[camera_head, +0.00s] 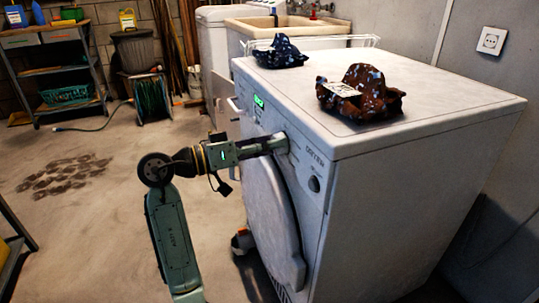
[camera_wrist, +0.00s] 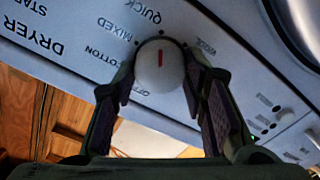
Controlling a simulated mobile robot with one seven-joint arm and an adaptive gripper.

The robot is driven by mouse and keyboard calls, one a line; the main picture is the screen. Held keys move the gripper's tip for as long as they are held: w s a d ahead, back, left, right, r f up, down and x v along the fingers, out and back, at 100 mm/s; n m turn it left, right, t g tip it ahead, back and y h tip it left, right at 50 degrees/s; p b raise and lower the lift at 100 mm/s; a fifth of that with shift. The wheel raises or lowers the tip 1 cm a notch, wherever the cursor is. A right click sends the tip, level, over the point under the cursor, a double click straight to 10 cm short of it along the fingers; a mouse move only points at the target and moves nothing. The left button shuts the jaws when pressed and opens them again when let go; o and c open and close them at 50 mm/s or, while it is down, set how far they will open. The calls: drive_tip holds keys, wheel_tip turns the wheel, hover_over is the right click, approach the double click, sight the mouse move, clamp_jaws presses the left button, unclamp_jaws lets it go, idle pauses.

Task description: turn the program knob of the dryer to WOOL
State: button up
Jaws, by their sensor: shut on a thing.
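The white dryer (camera_head: 400,190) stands at the right of the head view with its round door (camera_head: 268,205) closed. In the wrist view its program knob (camera_wrist: 160,75) is a round white cap with a red mark. The mark points up, close to the QUICK label (camera_wrist: 146,12). The WOOL label (camera_wrist: 205,46) is to the upper right of the knob, with MIXED and COTTON to the left and OFF below. My gripper (camera_head: 280,143) is at the front panel, its fingers on either side of the knob and shut on it. In the head view my gripper hides the knob.
A brown patterned cloth item (camera_head: 360,95) and a dark blue one (camera_head: 280,52) lie on the dryer top. A round button (camera_head: 314,184) and a green display (camera_head: 258,101) are on the panel. The floor left of my arm is mostly open.

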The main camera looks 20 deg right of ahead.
drive_tip(key=shift+s+f+m+b, duration=0.1)
drive_tip(key=shift+s+m+b, duration=0.05)
drive_tip(key=shift+m+b, duration=4.45)
drive_tip(key=shift+m+p, duration=0.5)
drive_tip(key=shift+m, duration=0.1)
drive_tip(key=o, duration=1.2)
drive_tip(key=shift+c, duration=0.2)
drive_tip(key=a, duration=1.2)
drive_tip(key=shift+s, duration=0.2)
